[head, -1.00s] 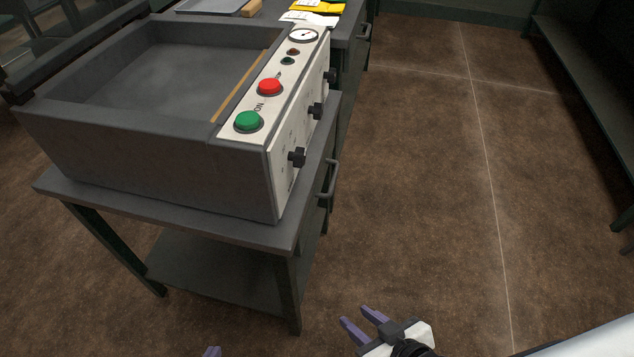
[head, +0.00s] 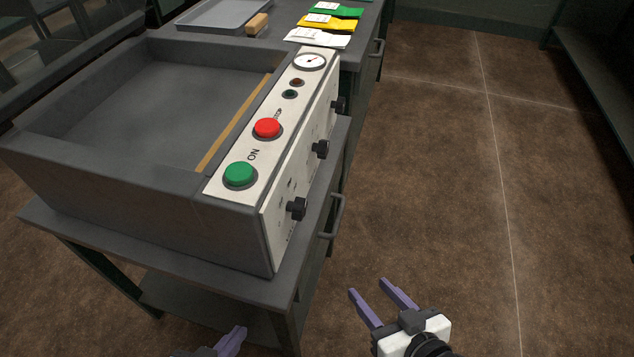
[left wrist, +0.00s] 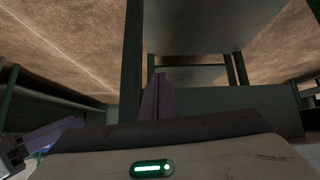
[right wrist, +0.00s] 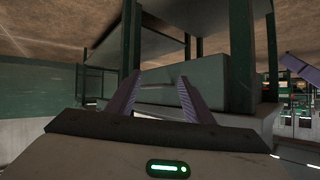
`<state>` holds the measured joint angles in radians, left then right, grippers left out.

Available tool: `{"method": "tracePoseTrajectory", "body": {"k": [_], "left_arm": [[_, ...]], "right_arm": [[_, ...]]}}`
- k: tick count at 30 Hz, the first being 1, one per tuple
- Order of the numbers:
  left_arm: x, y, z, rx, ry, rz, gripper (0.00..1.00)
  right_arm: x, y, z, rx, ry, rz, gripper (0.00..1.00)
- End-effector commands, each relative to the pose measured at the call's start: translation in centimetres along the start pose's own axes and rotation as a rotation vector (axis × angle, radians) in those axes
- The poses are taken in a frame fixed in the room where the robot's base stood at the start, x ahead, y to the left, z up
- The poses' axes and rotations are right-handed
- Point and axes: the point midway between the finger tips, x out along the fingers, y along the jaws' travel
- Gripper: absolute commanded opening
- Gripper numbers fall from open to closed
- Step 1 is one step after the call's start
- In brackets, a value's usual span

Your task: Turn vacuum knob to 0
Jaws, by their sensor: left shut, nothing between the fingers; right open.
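The vacuum machine is a grey open-topped box with a white control panel (head: 275,130). Three black knobs stick out of its side face: a near one (head: 297,208), a middle one (head: 320,149) and a far one (head: 338,104). Their labels are too small to read, so I cannot tell which is the vacuum knob. My left gripper (head: 240,332) is shut and empty, low at the bottom edge in front of the machine's cart; its fingers also show together in the left wrist view (left wrist: 158,95). My right gripper (head: 370,287) is open and empty, below and right of the knobs, touching nothing.
The panel top has a green button (head: 240,174), a red button (head: 267,128) and a gauge (head: 310,61). The cart (head: 110,245) has a side handle (head: 332,216). A tray (head: 222,14) and coloured packets (head: 328,25) lie on a table behind. The floor right is clear.

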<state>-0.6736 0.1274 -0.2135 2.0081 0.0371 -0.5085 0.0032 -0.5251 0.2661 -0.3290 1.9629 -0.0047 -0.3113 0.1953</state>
Motion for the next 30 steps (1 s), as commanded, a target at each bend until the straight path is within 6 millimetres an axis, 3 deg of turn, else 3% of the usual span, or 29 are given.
{"method": "tracePoseTrajectory", "body": {"k": [1, 3, 6, 9, 15, 19, 23, 30], "left_arm": [[-0.5, 0.0, -0.5, -0.001, 0.000, -0.001, 0.00], [-0.9, 0.0, -0.6, -0.003, -0.005, -0.001, 0.00], [-1.4, 0.1, 0.1, -0.008, -0.025, -0.001, 0.00], [-1.9, 0.2, 0.6, -0.012, -0.037, -0.001, 0.00], [-2.3, 0.0, 0.7, -0.015, -0.044, -0.006, 0.00], [-2.3, -0.2, 0.7, -0.015, -0.045, -0.009, 0.00], [-2.2, -0.3, 0.1, -0.014, -0.035, -0.011, 0.00], [-2.3, -0.5, -0.8, -0.013, -0.022, -0.014, 0.00]], "right_arm": [[0.8, -0.6, -4.3, -0.033, 0.107, -0.065, 0.47], [1.3, -1.9, -9.4, -0.058, 0.248, -0.186, 0.47], [0.5, -3.6, -14.7, -0.093, 0.384, -0.395, 0.47], [-1.3, -4.2, -17.6, -0.123, 0.425, -0.597, 0.47], [-4.8, -2.9, -19.2, -0.149, 0.357, -0.853, 0.47], [-5.7, -2.4, -19.3, -0.147, 0.318, -0.910, 0.47], [-5.2, -3.4, -19.7, -0.142, 0.316, -0.923, 0.47], [-2.7, -6.9, -20.7, -0.142, 0.318, -0.921, 0.47]]}}
